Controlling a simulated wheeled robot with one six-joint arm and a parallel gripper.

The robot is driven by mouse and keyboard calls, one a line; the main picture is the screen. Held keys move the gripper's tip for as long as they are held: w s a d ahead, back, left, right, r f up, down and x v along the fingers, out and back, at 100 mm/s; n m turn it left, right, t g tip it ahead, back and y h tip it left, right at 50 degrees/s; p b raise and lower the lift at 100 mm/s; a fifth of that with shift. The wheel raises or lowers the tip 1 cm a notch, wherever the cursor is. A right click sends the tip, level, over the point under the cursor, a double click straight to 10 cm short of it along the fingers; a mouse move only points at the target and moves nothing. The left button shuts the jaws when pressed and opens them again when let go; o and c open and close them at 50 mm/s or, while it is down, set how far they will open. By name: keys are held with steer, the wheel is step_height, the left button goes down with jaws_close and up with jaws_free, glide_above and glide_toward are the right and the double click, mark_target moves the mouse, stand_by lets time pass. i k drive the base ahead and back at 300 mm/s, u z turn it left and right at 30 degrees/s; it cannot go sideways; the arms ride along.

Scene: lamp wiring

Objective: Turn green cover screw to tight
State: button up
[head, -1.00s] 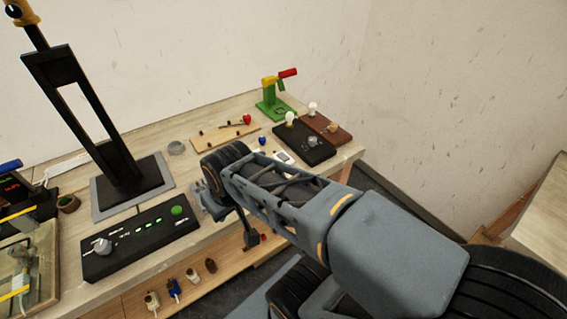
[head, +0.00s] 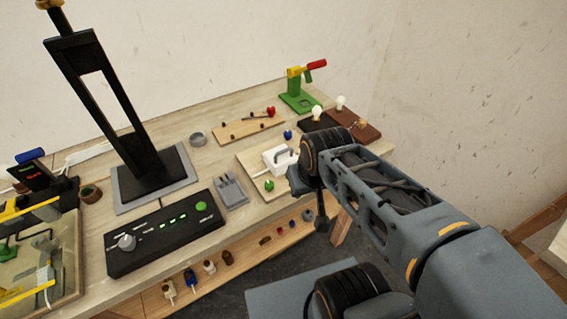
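A small green knob-like piece (head: 269,186), which may be the green cover screw, sits at the front of a pale board (head: 250,160). A white box (head: 280,160) with a dark handle-like arc stands on the same board, just behind it. Whether the screw is tight cannot be told. My gripper (head: 322,222) hangs at the end of my arm, to the right of the board and near the table's front edge. It is apart from the green piece in the picture. Its fingertips are too small and dark to tell open or shut.
A grey tray (head: 232,194) lies left of the pale board. A black control box (head: 165,238) with green lights and a black stand (head: 150,180) are further left. Bulb boards (head: 352,131) and a green clamp-like device (head: 299,98) are at the back right. Small parts line the lower shelf.

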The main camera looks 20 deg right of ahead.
mark_target(268, 184)
steer(key=u, duration=1)
steer(key=k, duration=0.45)
steer(key=z, duration=0.15)
